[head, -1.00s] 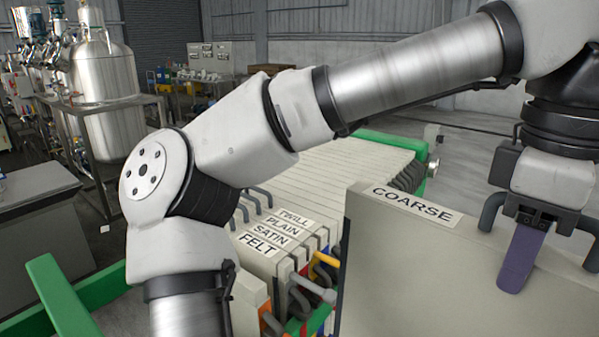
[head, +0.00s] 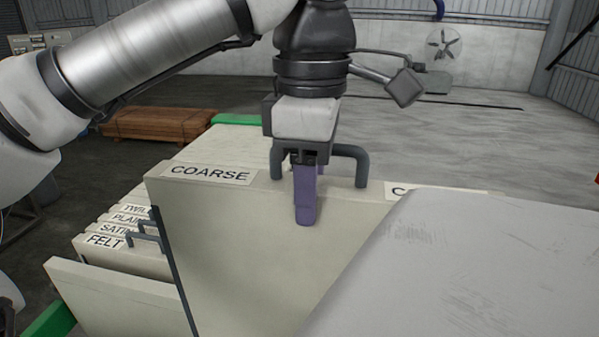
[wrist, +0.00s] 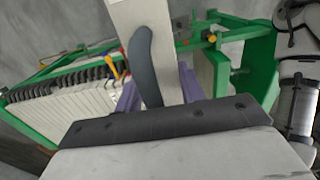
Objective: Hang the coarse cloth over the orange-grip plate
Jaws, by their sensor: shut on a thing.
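In the wrist view my gripper (wrist: 158,90) straddles the pale top edge (wrist: 135,15), beside a curved grey bar. I cannot make out an orange-grip plate for sure; yellow and red grips (wrist: 115,62) show small beside the stack in the wrist view.
A green press frame (wrist: 262,70) surrounds the stack. A large pale surface hides the lower right of the head view. Wooden boards (head: 160,124) lie behind; open floor lies at back right.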

